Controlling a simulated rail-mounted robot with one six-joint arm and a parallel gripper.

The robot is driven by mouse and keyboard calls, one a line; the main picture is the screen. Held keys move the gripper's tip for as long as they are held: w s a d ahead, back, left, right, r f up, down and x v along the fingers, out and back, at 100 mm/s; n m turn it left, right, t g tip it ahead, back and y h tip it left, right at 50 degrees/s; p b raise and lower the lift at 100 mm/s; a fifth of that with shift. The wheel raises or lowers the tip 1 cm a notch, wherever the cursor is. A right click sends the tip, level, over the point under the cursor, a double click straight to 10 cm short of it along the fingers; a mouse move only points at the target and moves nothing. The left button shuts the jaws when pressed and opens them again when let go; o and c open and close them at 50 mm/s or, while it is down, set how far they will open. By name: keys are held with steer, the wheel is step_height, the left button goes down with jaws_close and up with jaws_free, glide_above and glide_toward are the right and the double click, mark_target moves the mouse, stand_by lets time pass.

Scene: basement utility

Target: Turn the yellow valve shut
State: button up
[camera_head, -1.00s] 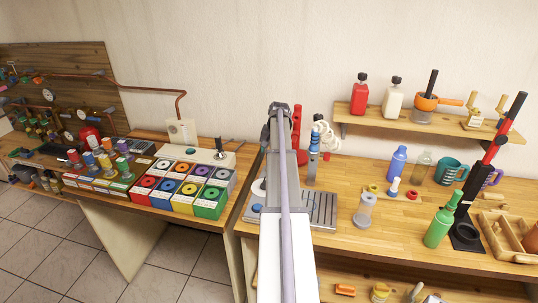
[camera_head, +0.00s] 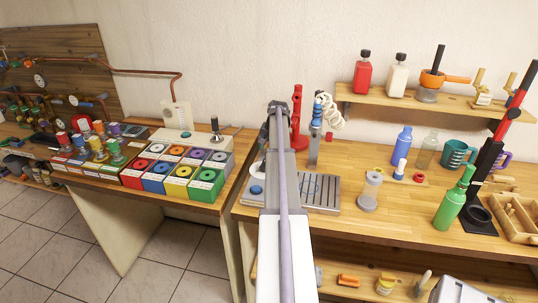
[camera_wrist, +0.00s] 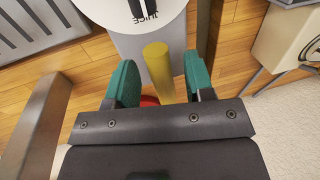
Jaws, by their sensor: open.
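My gripper (camera_wrist: 160,66) has two green fingers, which stand apart in the wrist view. A yellow round bar (camera_wrist: 159,70) shows between them, with no clear contact; I cannot tell whether it is the valve's handle. It lies in front of a grey body with a white round top (camera_wrist: 150,14) marked "JUICE". Something red (camera_wrist: 149,100) shows partly behind the gripper's black body. In the head view my arm hides my gripper and what it faces. A pipe board (camera_head: 55,65) with several small coloured handles is at the far left; a yellow valve there is too small to make out.
A grey slotted tray (camera_head: 322,192) and a red stand (camera_head: 297,118) are close to my arm. Coloured boxes (camera_head: 206,188) fill the left bench. A green bottle (camera_head: 452,203) stands at the right. A wall shelf (camera_head: 450,102) carries bottles. Bare wood (camera_head: 400,222) shows at the right bench's front.

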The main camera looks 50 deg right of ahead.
steer(key=shift+r, duration=0.1)
steer(key=shift+c, duration=0.2)
jaws_close()
